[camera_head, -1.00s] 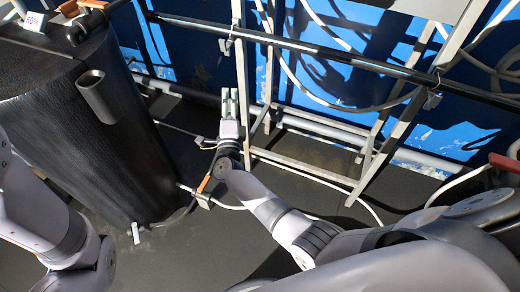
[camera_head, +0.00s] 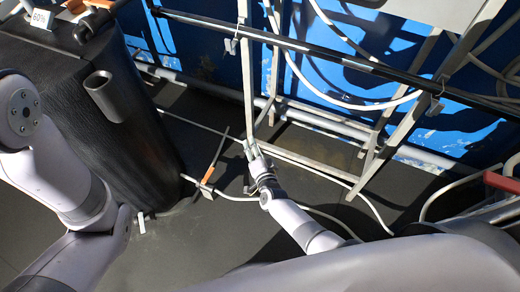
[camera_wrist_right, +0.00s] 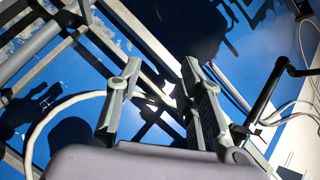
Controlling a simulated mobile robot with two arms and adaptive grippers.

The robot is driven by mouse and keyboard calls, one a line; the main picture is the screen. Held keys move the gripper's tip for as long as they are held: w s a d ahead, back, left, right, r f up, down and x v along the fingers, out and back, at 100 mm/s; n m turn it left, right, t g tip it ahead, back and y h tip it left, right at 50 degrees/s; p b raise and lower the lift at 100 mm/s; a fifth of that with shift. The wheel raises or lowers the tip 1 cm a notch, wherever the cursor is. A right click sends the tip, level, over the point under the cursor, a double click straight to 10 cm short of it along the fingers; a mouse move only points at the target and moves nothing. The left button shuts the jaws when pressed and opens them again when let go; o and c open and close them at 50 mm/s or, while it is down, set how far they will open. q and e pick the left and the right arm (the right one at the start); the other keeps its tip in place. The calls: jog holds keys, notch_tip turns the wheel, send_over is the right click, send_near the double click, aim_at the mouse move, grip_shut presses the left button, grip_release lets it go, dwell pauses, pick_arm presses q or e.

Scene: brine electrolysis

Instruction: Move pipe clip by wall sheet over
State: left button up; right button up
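Two small metal clips sit on the long black pipe in the head view: a left clip (camera_head: 232,45) and a right clip (camera_head: 437,102) near the hanging grey panel (camera_head: 440,8). I cannot tell which one the task names. My right gripper (camera_head: 249,147) is low beside the frame's left leg, below and apart from both clips. In the right wrist view my right gripper (camera_wrist_right: 161,68) has its two fingers spread with nothing held between them. My left arm comes in at the left; its gripper is out of view.
The black pipe (camera_head: 340,62) crosses before the blue wall (camera_head: 200,45). Metal frame legs (camera_head: 395,140) and loose white hoses (camera_head: 350,105) crowd the right. A black tank (camera_head: 60,100) stands left. An orange-handled valve (camera_head: 209,174) is on the floor pipe. Dark floor (camera_head: 225,240) is clear in front.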

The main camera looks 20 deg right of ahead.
jog(key=shift+s+d+f+n+g, duration=0.15)
jog(key=shift+s+f+n, duration=0.05)
jog(key=shift+s+f, duration=0.2)
jog(key=shift+s+d+f+n+g, duration=0.1)
jog(key=shift+s+f+n+g, duration=0.15)
jog(key=shift+f, duration=0.25)
